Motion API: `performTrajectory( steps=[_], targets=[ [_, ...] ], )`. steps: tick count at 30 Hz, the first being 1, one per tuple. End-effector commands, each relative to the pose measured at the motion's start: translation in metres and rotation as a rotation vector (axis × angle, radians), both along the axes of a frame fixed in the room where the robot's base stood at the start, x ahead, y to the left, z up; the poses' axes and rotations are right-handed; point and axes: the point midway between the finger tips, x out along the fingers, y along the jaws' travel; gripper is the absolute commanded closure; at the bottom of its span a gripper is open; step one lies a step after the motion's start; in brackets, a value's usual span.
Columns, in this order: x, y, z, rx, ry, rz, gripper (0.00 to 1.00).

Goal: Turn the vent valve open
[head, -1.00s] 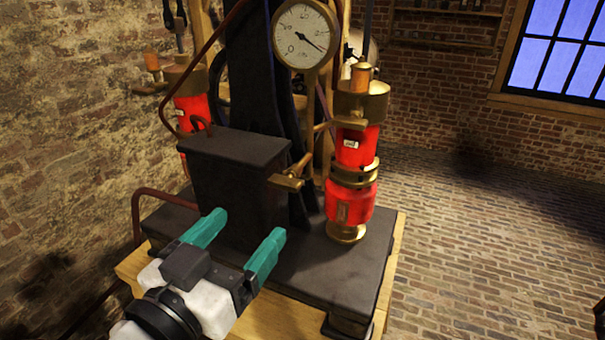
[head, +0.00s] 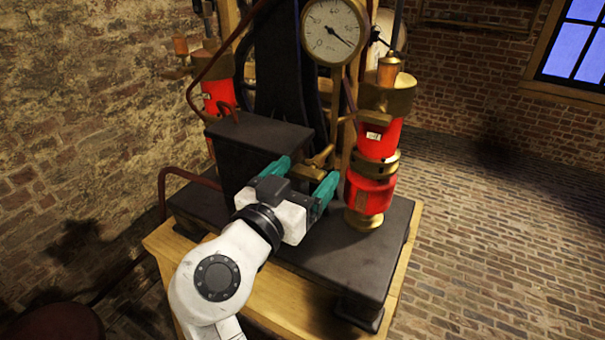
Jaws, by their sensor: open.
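The vent valve appears to be the small brass fitting with a lever handle (head: 319,158) on the right side of the dark box (head: 268,137). My gripper (head: 304,177) is open, with its teal fingers spread and pointing at the brass fitting. One finger is at the left of the fitting, near the box's side, and the other is at its right, near the red jar. The lower part of the fitting is partly hidden behind my gripper. I cannot tell whether the fingers touch it.
A red and brass jar (head: 372,165) stands close to the right finger. A dial gauge (head: 333,31) is above the fitting. Another red jar (head: 218,98) stands at the back left. The dark base plate (head: 345,255) is clear in front, on a wooden stand (head: 275,297).

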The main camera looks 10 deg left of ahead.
Motion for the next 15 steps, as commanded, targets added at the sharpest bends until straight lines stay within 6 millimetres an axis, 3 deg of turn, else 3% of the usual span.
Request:
performTrajectory(
  steps=[4, 15],
  targets=[
    [-0.0001, -0.0001, -0.0001, 0.0, 0.0, 0.0, 0.19],
    [-0.0003, 0.0, 0.0, 0.0, 0.0, 0.0, 0.55]
  ],
)
